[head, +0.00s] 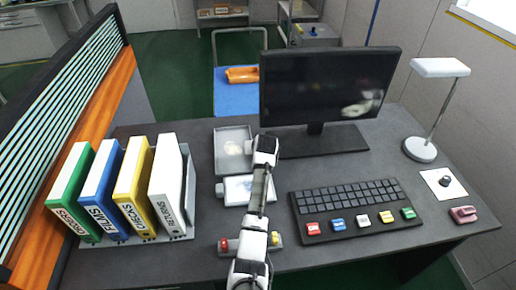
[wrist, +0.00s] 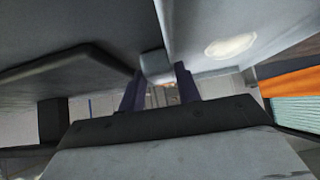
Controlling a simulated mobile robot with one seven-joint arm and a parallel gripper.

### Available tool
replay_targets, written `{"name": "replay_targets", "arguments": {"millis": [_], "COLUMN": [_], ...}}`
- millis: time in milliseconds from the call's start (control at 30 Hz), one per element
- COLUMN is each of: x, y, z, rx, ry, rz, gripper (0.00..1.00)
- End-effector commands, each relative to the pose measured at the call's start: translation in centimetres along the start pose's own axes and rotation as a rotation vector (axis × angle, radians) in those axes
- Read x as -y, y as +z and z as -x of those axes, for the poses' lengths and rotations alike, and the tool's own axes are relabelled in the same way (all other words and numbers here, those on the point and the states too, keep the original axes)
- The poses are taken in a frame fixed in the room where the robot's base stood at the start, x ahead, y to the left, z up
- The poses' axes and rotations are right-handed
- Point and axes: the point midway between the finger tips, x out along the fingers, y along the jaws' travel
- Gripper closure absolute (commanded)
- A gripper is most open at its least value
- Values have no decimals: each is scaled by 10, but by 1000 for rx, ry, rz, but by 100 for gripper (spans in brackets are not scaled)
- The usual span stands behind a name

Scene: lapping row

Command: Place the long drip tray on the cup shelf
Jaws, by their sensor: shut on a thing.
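A shallow grey tray (head: 233,135) with a raised rim and a pale round patch lies on the dark desk, left of the monitor foot. A pale slab with a round patch (wrist: 231,46) fills the upper right of the wrist view. My gripper (head: 264,148) is at the right side of the grey tray. In the wrist view its two dark fingers (wrist: 158,78) are shut on a small grey block (wrist: 154,63) at the slab's edge. My arm hides part of this area in the head view. I cannot make out a cup shelf.
A bar with red and yellow knobs (head: 224,244) is at the front. Binders (head: 166,190) stand left; the monitor (head: 325,85), button keyboard (head: 350,205) and lamp (head: 420,150) are right.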

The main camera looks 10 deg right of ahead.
Motion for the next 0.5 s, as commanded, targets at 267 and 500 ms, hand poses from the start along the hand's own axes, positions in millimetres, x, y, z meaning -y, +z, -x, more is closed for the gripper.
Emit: {"name": "replay_targets", "arguments": {"millis": [267, 500], "x": [0, 0], "y": [2, 1], "z": [-1, -1], "rx": [0, 0], "ry": [0, 0], "rz": [0, 0], "gripper": [53, 45]}}
